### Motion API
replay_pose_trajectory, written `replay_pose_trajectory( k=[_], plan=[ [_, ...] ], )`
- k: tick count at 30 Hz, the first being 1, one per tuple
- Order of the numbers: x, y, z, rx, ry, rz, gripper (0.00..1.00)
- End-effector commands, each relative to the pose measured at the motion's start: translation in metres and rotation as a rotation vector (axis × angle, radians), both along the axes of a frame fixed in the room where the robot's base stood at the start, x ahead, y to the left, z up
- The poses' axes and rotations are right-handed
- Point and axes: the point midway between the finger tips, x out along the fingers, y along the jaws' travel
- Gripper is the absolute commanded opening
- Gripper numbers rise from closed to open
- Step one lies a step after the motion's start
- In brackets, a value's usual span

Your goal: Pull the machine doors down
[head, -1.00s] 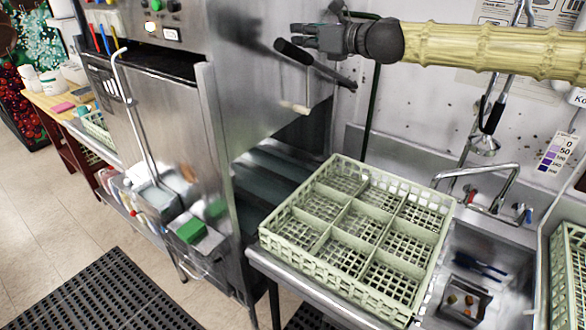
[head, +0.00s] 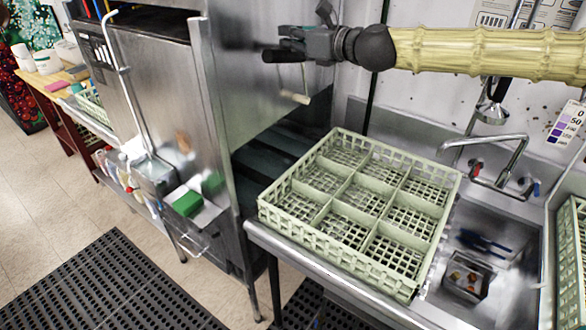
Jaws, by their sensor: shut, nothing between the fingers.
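The machine's steel door (head: 238,85) is raised, with a dark opening below its lower edge. A dark handle (head: 270,57) sticks out in front of the door. My gripper hides part of the handle.
A pale green rack (head: 290,228) with empty compartments stands on the counter below, in front of the opening. A sink (head: 500,240) with a faucet (head: 500,150) is to the right. A black mat (head: 105,285) lies on the floor.

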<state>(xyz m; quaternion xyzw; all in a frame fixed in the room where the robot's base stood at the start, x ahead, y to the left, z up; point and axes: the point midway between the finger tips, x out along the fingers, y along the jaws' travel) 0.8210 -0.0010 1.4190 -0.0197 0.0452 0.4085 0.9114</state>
Motion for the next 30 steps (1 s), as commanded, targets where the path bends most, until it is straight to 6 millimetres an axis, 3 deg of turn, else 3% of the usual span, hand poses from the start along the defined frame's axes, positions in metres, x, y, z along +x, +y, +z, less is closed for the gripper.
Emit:
replay_pose_trajectory(
  k=[1, 30],
  plan=[
    [-0.003, 0.003, -0.010, -0.002, 0.004, 0.004, 0.00],
    [-0.023, 0.017, -0.111, 0.000, 0.003, 0.002, 0.00]
  ],
)
